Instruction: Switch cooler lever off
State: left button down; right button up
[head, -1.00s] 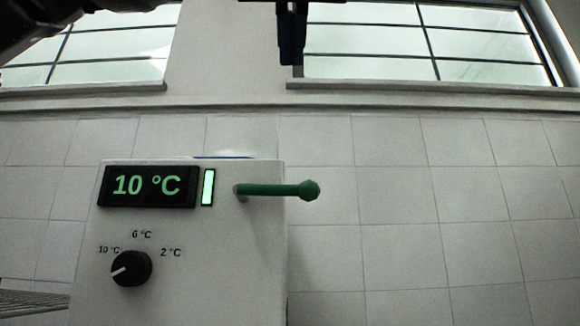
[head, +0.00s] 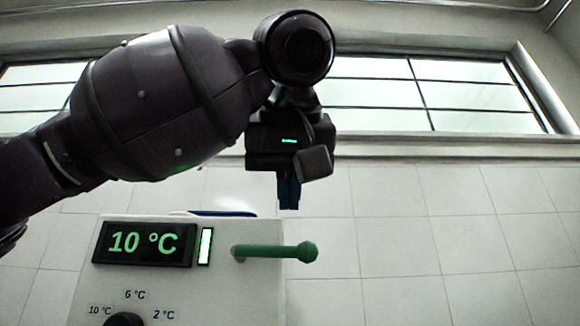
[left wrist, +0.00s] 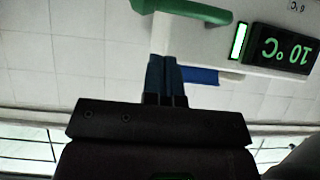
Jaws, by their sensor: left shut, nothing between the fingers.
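The cooler (head: 215,300) is a white box with a black display (head: 144,243) reading 10 °C and a lit bar beside it. Its green lever (head: 275,251) sticks out level to the right and ends in a round knob. My left gripper (head: 289,207) is shut and empty, pointing down above the lever and apart from it in the head view. In the left wrist view the blue fingers (left wrist: 166,62) are together, close to the green lever (left wrist: 190,10), which is partly cut off by the frame edge. My right gripper is not in view.
A black dial (head: 124,320) with 10, 6 and 2 °C marks is partly cut off below the display. A blue item (head: 222,213) shows at the cooler's top edge. Tiled wall and windows stand behind. The space right of the lever looks clear.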

aim_at(275, 255)
pick_arm(q)
jog(key=shift+w+f, duration=0.15)
jog(key=shift+f, duration=0.85)
jog(key=shift+w+f, duration=0.15)
jog(key=shift+f, duration=0.8)
